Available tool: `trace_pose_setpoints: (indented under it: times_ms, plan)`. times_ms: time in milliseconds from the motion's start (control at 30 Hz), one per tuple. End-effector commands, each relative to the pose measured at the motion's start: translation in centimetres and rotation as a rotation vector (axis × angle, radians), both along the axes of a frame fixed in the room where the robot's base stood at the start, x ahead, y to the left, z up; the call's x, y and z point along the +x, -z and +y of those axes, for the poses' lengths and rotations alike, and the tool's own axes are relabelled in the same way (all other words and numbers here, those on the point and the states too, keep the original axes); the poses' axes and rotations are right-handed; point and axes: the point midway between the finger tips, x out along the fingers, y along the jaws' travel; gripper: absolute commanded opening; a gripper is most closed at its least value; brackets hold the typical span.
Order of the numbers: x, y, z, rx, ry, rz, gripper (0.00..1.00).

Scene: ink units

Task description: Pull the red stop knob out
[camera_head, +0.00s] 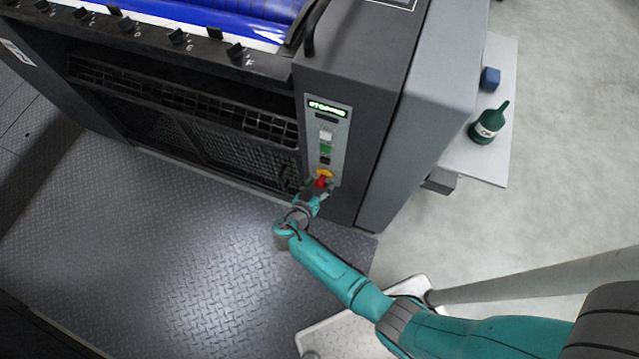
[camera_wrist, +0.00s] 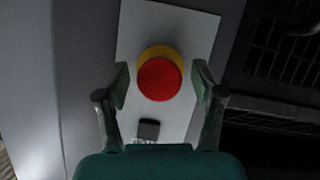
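The red stop knob (camera_head: 320,182) sits on a yellow ring (camera_head: 325,174) low on the machine's light control panel (camera_head: 339,142). In the wrist view the red knob (camera_wrist: 159,79) lies between my two fingertips, with its yellow ring (camera_wrist: 158,52) showing behind its upper edge. My gripper (camera_wrist: 160,80) is open, with a finger on each side of the knob and a visible gap on both sides. In the head view my gripper (camera_head: 318,189) is right at the knob and partly hides it.
Above the knob are a green-lit display (camera_head: 327,107) reading "STOPPED" and several buttons. The dark machine housing (camera_head: 352,62) surrounds the panel. A side table (camera_head: 505,75) at right holds a green bottle (camera_head: 488,123) and a blue cube (camera_head: 490,79). The tread-plate floor (camera_head: 180,260) is clear.

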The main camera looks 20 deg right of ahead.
Motion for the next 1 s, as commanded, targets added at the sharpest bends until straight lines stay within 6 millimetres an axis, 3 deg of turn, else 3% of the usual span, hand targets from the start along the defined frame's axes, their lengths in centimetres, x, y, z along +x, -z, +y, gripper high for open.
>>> trace_pose_setpoints:
  times_ms: [267,700,1000]
  plan:
    - [-0.4,-0.3,0.6,0.0,-0.002,0.0,0.68]
    - [-5.0,-3.2,6.3,0.001,-0.005,-0.001,0.68]
    - [-7.0,-4.3,8.4,-0.001,-0.001,0.0,0.68]
